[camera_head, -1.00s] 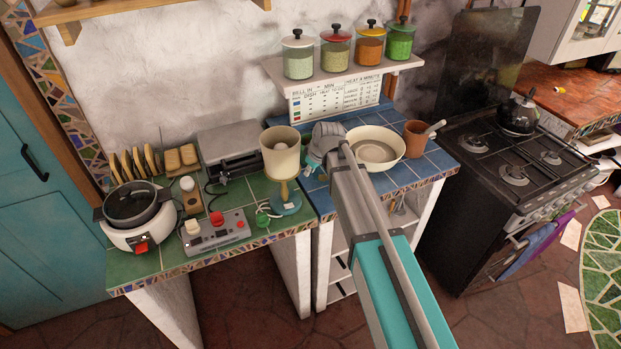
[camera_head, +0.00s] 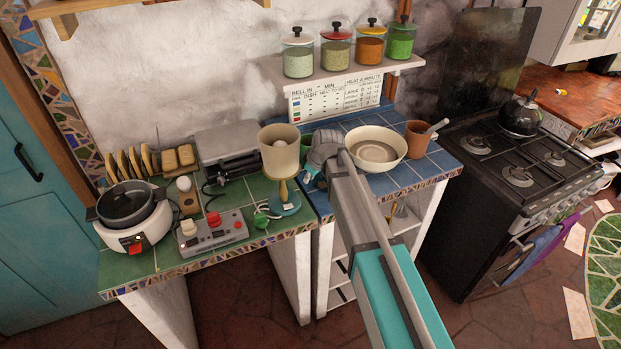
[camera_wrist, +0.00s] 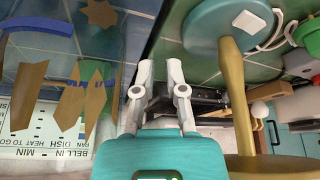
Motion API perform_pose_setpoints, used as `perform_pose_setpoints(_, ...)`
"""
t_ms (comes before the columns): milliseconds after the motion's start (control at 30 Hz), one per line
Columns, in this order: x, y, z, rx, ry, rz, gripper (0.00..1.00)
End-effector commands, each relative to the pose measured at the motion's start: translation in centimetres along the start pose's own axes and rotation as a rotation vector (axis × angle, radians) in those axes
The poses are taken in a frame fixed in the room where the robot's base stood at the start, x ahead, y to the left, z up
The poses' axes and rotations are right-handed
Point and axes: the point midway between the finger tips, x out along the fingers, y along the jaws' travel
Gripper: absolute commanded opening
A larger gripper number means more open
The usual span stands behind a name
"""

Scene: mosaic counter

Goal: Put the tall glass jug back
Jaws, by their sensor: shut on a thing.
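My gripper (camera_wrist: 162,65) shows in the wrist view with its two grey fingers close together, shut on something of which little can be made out. Clear glass with amber-brown patches and a blue band fills the left of that view, close by; it looks like the tall glass jug (camera_wrist: 75,100), but its outline is not clear. In the head view my gripper (camera_head: 312,178) is low over the blue-tiled counter (camera_head: 428,165), left of the cream bowl. My wrist hides most of what it holds there. I cannot tell whether the jug touches the counter.
A goblet-shaped stand (camera_head: 281,165) with a blue base is close on the left. The cream bowl (camera_head: 375,150) and terracotta cup (camera_head: 416,140) are on the right. A shelf (camera_head: 345,77) with lidded jars hangs above the chart. A control box (camera_head: 212,232) sits on the green tiles.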

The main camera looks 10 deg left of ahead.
Motion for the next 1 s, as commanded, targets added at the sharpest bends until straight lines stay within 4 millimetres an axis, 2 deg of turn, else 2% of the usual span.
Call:
perform_pose_setpoints(133,0.3,0.0,0.1,0.0,0.0,0.0,0.0)
perform_pose_setpoints(167,0.3,0.0,0.1,0.0,0.0,0.0,0.17)
perform_pose_setpoints(333,0.2,0.0,0.1,0.0,0.0,0.0,0.49)
perform_pose_setpoints(767,0.2,0.0,0.0,0.0,0.0,0.0,0.5)
perform_pose_setpoints(1000,-0.7,-0.1,-0.1,0.0,0.0,0.0,0.5)
